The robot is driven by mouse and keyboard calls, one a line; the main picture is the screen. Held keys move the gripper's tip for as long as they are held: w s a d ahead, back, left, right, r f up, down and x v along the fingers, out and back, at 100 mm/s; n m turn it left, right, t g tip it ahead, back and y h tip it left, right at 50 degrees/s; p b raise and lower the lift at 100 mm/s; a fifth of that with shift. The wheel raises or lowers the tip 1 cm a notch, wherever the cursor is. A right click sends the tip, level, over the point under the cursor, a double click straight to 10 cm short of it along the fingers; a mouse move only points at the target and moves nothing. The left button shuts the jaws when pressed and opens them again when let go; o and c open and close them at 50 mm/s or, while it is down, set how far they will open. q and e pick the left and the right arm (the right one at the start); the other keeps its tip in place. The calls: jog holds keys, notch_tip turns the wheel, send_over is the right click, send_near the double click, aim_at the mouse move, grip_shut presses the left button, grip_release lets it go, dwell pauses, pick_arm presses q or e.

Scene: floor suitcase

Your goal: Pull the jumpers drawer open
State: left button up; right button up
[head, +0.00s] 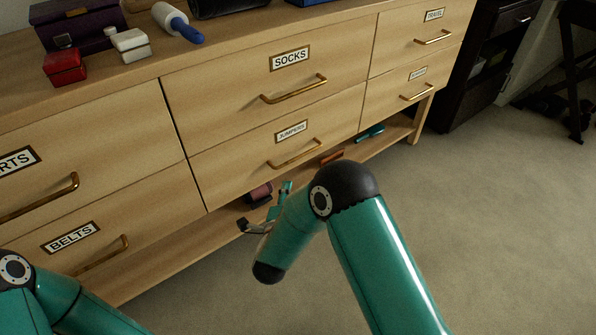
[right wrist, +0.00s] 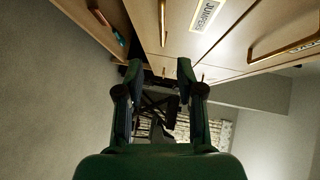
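The jumpers drawer (head: 235,168) is closed, flush in the wooden dresser below the socks drawer. Its label (head: 291,131) and brass bar handle (head: 295,154) show in the head view. In the right wrist view the label (right wrist: 206,14) is at the top, with the handle (right wrist: 163,22) left of it. My right gripper (head: 266,207) is below and in front of this handle, apart from it, partly hidden by its own arm. In the right wrist view its fingers (right wrist: 160,72) are spread with nothing between them. My left arm shows at lower left; its gripper is out of view.
The socks drawer (head: 240,105) above and the belts drawer (head: 130,225) at left are closed, with protruding handles. A low shelf (head: 225,218) under the drawers holds small items. Boxes and a lint roller (head: 178,22) lie on top. Carpet at right is clear.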

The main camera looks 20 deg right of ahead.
aim_at(297, 158)
jog(key=shift+b+x, duration=2.05)
jog(key=shift+x, duration=6.4)
jog(key=shift+d+r, duration=0.1)
jog(key=shift+r, duration=0.1)
grip_shut()
